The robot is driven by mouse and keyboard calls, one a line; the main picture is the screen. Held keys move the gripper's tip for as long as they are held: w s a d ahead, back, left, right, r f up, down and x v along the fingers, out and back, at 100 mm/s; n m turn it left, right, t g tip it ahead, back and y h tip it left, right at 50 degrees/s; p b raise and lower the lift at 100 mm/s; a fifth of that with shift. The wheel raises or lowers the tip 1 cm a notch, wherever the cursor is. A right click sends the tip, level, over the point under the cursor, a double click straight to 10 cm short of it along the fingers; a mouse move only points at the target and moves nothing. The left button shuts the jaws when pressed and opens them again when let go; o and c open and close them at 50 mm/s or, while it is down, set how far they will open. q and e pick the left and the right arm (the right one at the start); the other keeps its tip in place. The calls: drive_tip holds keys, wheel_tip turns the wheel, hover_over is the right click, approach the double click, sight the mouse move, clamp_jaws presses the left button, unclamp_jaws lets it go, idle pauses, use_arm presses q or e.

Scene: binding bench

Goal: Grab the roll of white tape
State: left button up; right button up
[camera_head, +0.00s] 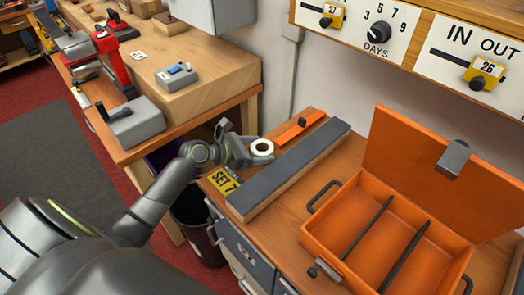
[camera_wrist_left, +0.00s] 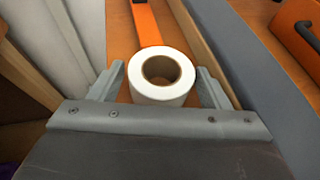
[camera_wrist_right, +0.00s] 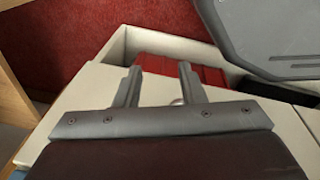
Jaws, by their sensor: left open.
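The roll of white tape (camera_head: 262,148) lies flat on the wooden bench top, at its left end, with its brown core facing up. In the left wrist view the roll (camera_wrist_left: 162,92) sits between the two fingers of my left gripper (camera_wrist_left: 165,88). The fingers stand apart on either side of it, with a gap visible at least on the left. In the head view my left gripper (camera_head: 250,150) reaches the roll from the left. My right gripper (camera_wrist_right: 160,85) shows only in its own wrist view, fingers apart and nothing between them, above a pale open drawer.
An orange strip (camera_head: 300,128) lies just behind the roll. A long grey-topped bar (camera_head: 290,168) lies close on the roll's right. A yellow SET 7 label (camera_head: 224,180) is in front. An open orange case (camera_head: 335,252) stands farther right. A dark bin (camera_head: 200,235) is below.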

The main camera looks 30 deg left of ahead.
sight(268, 148)
use_arm(q)
drive_tip(key=x, duration=0.3)
drive_tip(key=shift+w+d+f, duration=0.1)
drive_tip(key=shift+w, duration=0.05)
drive_tip(key=shift+c, duration=0.2)
drive_tip(key=c, duration=0.7)
